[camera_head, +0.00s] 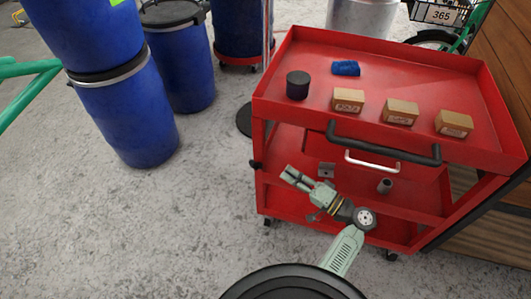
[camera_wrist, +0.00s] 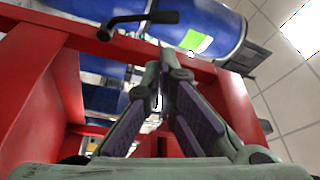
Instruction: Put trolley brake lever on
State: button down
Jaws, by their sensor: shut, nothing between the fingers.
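The red trolley (camera_head: 390,72) stands right of centre in the head view. A small black part, seemingly the brake lever (camera_head: 255,164), sticks out at its left side, too small there to read its position. In the wrist view a black lever (camera_wrist: 140,20) with a rounded end shows at the upper left, against the red trolley frame (camera_wrist: 95,45). My gripper (camera_head: 289,174) is in front of the trolley, right of the lever and slightly lower in the head view. In the wrist view my gripper's fingers (camera_wrist: 162,68) are together and empty, apart from the lever.
The trolley's top tray holds small boxes (camera_head: 400,112), a black cylinder (camera_head: 298,85) and a blue item (camera_head: 345,68). A black handle (camera_head: 383,145) crosses its front. Blue barrels (camera_head: 125,115) stand at left. Grey floor (camera_head: 130,230) is clear at lower left.

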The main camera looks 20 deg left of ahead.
jog(key=p+x, duration=0.3)
jog(key=x, duration=0.7)
jog(key=shift+f, duration=0.1)
dwell(0.3)
jog(key=n+b, duration=0.1)
jog(key=b, duration=0.2)
jog(key=shift+s+f+n+y, duration=0.1)
jog(key=shift+s+n+y, duration=0.2)
jog(key=shift+n, duration=0.1)
